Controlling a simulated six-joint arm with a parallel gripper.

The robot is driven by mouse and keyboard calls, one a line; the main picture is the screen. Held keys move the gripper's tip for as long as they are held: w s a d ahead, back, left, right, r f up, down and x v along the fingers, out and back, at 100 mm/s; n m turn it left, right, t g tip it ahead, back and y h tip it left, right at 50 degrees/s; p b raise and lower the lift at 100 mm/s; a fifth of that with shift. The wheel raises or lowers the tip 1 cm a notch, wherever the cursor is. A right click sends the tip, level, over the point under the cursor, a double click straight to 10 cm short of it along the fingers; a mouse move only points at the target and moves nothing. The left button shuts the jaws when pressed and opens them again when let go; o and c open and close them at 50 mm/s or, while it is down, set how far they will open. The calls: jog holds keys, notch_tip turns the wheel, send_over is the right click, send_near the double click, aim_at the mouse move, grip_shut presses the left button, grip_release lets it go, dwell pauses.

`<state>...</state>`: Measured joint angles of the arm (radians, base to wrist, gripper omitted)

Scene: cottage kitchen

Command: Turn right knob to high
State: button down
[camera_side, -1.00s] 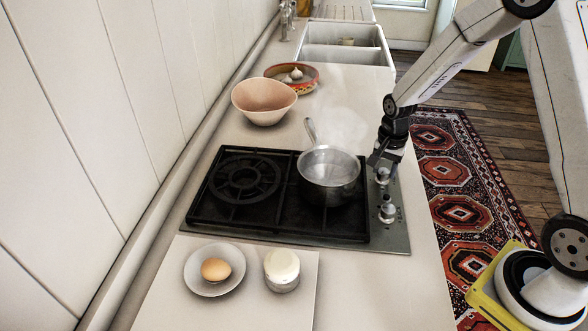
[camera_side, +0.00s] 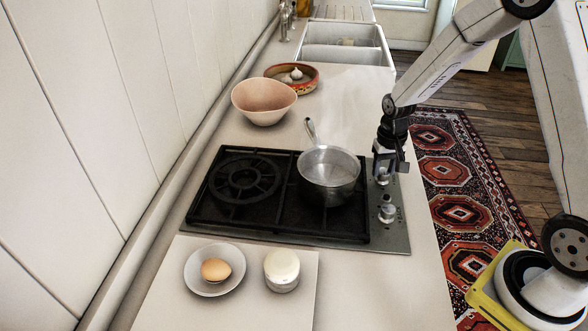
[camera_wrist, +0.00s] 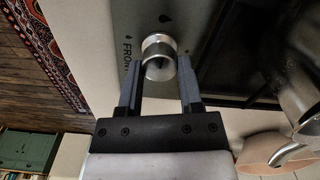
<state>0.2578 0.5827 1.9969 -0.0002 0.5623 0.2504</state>
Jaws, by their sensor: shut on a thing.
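The hob has two silver knobs on the steel strip along its right edge in the side view. My gripper (camera_side: 388,166) is at the far knob (camera_side: 382,178), pointing down on it. In the wrist view the silver knob (camera_wrist: 158,57) sits between the two fingers of my gripper (camera_wrist: 160,72), which are shut on it. The fingers partly hide this knob in the side view. The near knob (camera_side: 387,209) stands free in front of it. The exact setting of the held knob cannot be read.
A steel saucepan (camera_side: 329,174) stands on the right burner, close left of my gripper. The left burner (camera_side: 245,178) is bare. A pink bowl (camera_side: 263,108) stands behind the hob.

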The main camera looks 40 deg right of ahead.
aim_at(384, 170)
dwell(0.3)
jog(key=shift+c, duration=1.3)
grip_release()
jog(key=shift+r, duration=0.15)
jog(key=shift+r, duration=3.75)
jog(key=s+a+n+t, duration=0.2)
jog(key=s+a+n, duration=0.3)
jog(key=s+a, duration=0.5)
jog(key=shift+s+a+n+t, duration=0.15)
jog(key=shift+s+n+t, duration=0.2)
jog(key=shift+s, duration=0.2)
